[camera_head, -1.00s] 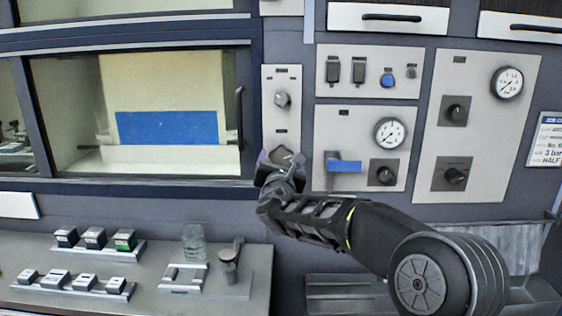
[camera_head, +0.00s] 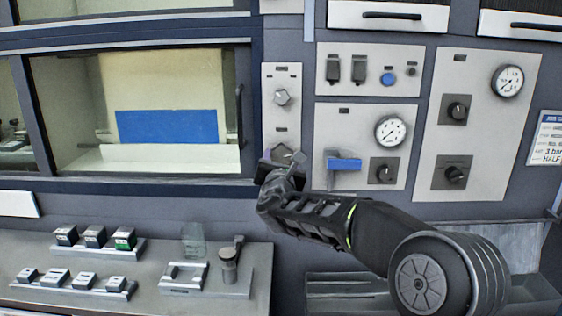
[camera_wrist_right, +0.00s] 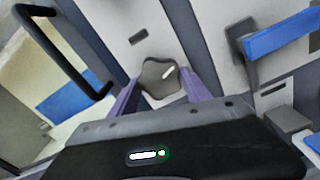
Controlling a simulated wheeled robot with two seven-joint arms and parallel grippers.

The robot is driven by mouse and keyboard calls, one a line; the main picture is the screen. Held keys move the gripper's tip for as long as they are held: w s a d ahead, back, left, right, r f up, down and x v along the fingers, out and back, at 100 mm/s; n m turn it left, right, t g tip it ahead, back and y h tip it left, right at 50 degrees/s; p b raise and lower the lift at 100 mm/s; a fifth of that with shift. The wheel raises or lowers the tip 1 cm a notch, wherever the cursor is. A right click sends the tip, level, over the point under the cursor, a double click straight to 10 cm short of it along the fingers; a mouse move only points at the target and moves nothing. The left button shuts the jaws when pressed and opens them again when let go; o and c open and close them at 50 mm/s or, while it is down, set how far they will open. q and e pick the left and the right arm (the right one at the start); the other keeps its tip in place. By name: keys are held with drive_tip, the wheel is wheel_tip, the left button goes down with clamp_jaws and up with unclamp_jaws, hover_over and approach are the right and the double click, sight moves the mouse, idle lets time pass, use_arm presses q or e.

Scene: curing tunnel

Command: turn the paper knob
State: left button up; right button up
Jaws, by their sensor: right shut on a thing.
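The grey lobed knob (camera_head: 283,154) sits low on the narrow pale panel right of the window. It shows larger in the right wrist view (camera_wrist_right: 160,78), with a light mark on its face pointing up and right. My right gripper (camera_head: 280,163) is at this knob and partly covers it in the head view. In the right wrist view its two purple fingers (camera_wrist_right: 162,92) are on either side of the knob, shut on it. A label plate above the knob is too small to read. My left gripper is not in view.
A similar knob (camera_head: 282,97) is higher on the same panel. A blue-handled lever (camera_head: 344,165) and a black knob (camera_head: 384,171) are close on the right. The window's dark handle (camera_head: 239,117) is close on the left. A bench with blocks (camera_head: 205,294) lies below.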

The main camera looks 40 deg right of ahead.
drive_tip(key=shift+f+m+b, duration=0.15)
drive_tip(key=shift+m+b, duration=0.15)
drive_tip(key=shift+b, duration=0.25)
drive_tip(key=m+b, duration=1)
drive_tip(key=b, duration=0.5)
drive_tip(key=shift+w+a, duration=0.1)
drive_tip(key=shift+r+m+b, duration=0.2)
drive_tip(key=shift+m+b, duration=1.2)
drive_tip(key=shift+m, duration=0.2)
drive_tip(key=o, duration=1.4)
